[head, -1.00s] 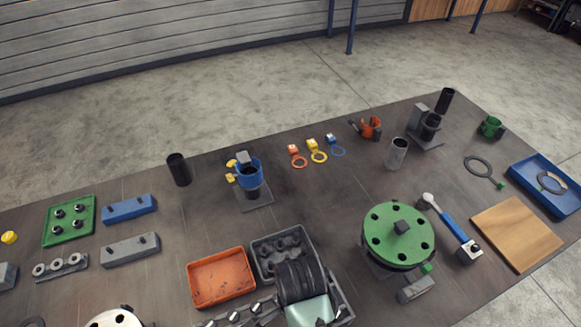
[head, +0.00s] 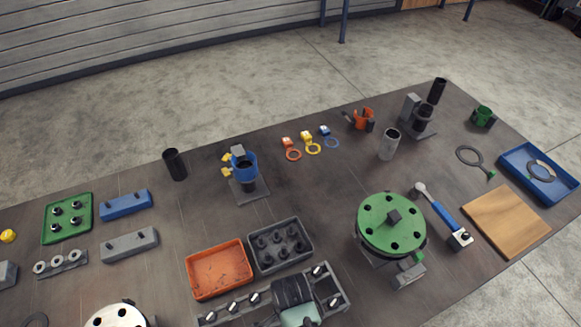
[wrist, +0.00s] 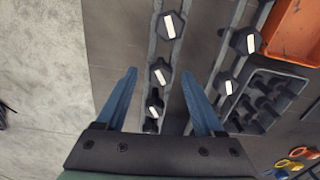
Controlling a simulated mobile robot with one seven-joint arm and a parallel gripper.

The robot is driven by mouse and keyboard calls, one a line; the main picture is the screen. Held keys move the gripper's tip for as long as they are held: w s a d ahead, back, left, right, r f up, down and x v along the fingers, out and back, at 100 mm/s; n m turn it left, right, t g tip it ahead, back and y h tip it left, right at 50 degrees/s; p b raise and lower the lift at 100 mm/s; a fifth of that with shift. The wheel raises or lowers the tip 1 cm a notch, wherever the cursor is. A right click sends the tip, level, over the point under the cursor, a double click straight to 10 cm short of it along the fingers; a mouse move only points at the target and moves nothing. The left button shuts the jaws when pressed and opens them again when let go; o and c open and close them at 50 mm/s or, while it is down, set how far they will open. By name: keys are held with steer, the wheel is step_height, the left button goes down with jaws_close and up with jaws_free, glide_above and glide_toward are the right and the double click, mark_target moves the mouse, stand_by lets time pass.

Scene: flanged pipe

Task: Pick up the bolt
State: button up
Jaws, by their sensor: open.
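Several dark hex-head bolts with a white stripe on top stand in a grey rack (head: 270,312) at the front of the table. In the wrist view, one bolt (wrist: 160,73) lies in line with the space between the blue fingers of my gripper (wrist: 158,71). A second bolt (wrist: 153,107) shows nearer the palm, and another bolt (wrist: 170,25) is beyond the fingertips. My gripper is open and empty, over one rail of the rack. In the head view, my dark wrist hides part of the rack, and the fingers cannot be made out.
The rack's other rail (wrist: 236,65) runs alongside with more bolts. Behind the rack are a grey tray (head: 312,252) of dark pieces and an empty orange tray (head: 219,270). A green flange (head: 391,225) stands to the right.

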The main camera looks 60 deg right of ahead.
jaws_close()
steer(key=shift+r, duration=0.15)
stand_by(0.4)
